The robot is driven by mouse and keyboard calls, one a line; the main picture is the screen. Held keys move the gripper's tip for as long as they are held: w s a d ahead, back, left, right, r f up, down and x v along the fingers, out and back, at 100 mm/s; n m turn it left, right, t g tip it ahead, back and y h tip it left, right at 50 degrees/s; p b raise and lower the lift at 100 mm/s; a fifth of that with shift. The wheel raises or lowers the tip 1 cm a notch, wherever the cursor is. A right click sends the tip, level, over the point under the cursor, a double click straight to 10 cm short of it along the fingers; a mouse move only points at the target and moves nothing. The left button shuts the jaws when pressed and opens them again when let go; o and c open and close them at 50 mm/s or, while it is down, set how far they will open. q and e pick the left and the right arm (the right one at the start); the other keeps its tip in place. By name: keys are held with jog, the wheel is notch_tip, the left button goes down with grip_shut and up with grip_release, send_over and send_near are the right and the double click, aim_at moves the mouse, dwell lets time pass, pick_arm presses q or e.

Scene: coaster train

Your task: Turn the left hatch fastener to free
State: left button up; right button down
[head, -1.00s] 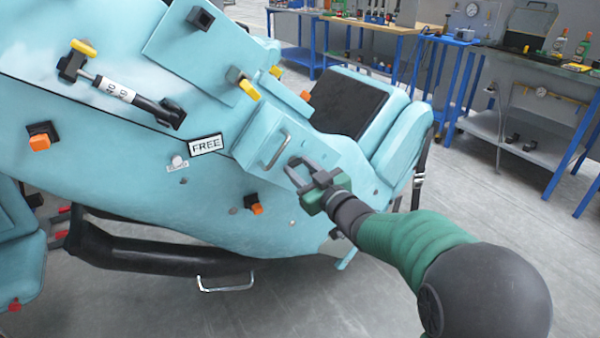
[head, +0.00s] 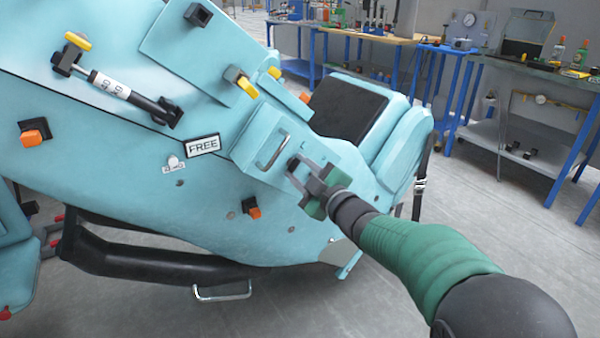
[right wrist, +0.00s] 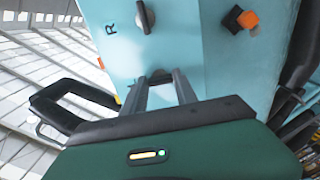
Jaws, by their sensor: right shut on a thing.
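My right gripper (head: 300,173) is at the pale blue hatch box (head: 255,135), just right of its silver handle (head: 273,150). Its fingers are shut on a small dark fitting (head: 293,162) on the box face. In the right wrist view the two grey fingers (right wrist: 163,88) reach a blue panel, with the dark fitting (right wrist: 160,77) between their tips. I cannot tell which way the fitting is turned. A white FREE label (head: 203,145) is left of the box. My left gripper is not in view.
Orange knobs (head: 34,137) (head: 253,212) and a yellow lever (head: 242,82) stick out from the blue body. A black strut (head: 130,97) lies along its upper left. Blue-legged workbenches (head: 365,35) stand behind. The grey floor at right is clear.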

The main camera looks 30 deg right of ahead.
jog(key=shift+f, duration=0.2)
jog(key=c, duration=1)
grip_release()
jog(key=shift+w+a, duration=0.1)
jog(key=shift+o, duration=0.2)
jog(key=shift+r, duration=0.1)
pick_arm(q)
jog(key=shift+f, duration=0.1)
